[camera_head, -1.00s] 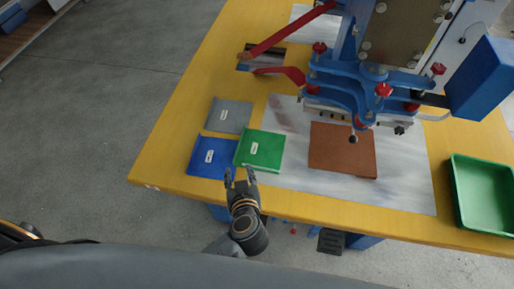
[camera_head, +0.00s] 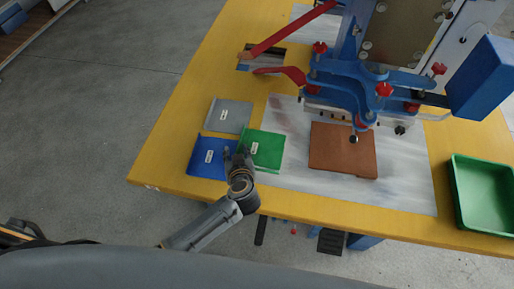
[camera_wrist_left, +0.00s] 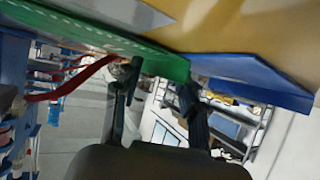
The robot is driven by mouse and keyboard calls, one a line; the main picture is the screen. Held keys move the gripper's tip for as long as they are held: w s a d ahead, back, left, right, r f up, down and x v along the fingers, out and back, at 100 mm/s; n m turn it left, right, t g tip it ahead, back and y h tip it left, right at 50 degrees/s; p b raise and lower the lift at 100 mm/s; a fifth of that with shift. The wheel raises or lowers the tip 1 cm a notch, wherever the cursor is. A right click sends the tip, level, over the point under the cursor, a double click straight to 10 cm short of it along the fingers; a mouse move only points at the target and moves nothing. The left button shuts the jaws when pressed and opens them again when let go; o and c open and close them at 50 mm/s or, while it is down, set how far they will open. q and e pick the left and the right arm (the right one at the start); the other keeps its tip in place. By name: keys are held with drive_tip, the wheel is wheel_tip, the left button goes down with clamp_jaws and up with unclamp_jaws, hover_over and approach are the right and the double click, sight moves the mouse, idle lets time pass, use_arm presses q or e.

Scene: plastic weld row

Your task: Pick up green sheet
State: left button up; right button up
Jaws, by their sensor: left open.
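The green sheet (camera_head: 266,150) lies on the yellow table, partly over the grey-white mat. It has a small white label, and its left part is hidden behind my gripper in the head view. My left gripper (camera_head: 234,152) is open at the sheet's left edge, by the blue sheet. In the left wrist view the green sheet (camera_wrist_left: 160,58) shows as an edge-on strip close to the fingers (camera_wrist_left: 160,90). I cannot tell whether the fingers touch it. My right gripper is not in view.
A blue sheet (camera_head: 206,158) lies just left of the green one, and a grey sheet (camera_head: 229,115) lies behind. A brown sheet (camera_head: 342,148) lies under the blue weld machine (camera_head: 375,75). A green tray (camera_head: 485,190) stands at the right. Red levers (camera_head: 290,38) reach out over the table.

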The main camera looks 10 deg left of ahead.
use_arm(q)
drive_tip(key=shift+c, duration=0.5)
clamp_jaws()
